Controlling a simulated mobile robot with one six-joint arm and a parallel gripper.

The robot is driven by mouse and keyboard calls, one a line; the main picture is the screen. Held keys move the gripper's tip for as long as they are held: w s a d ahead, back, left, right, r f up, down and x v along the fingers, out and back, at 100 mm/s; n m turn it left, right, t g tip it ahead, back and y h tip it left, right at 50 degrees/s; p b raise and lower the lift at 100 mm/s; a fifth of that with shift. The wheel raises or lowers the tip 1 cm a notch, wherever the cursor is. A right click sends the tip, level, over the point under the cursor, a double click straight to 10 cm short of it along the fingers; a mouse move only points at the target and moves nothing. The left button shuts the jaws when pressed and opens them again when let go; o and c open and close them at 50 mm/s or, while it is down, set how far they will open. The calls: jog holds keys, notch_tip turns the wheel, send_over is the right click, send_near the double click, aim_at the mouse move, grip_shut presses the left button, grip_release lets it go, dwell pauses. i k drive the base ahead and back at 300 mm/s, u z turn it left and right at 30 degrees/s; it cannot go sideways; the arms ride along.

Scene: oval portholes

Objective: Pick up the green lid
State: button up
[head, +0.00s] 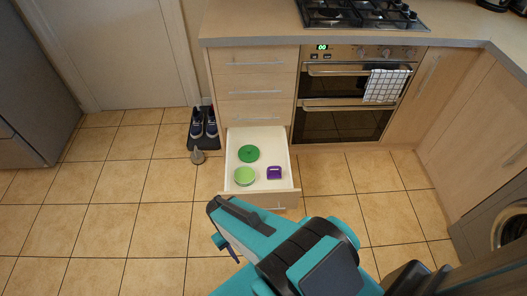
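The green lid (248,153) is a flat, dark green disc lying in the open bottom drawer (292,160), toward its back left. A light green round bowl (244,176) sits in front of it in the same drawer. My gripper (230,248) is at the lower middle, in front of the drawer and apart from the lid. My own teal arm hides much of it, so I cannot see whether its fingers are open or shut.
A small purple object (273,172) lies at the drawer's right. An oven (345,95) is at the right. The tiled floor at left is clear.

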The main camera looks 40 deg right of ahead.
aim_at(248, 154)
jog(key=z, duration=0.85)
jog(key=k, duration=0.95)
jog(key=i, duration=0.7)
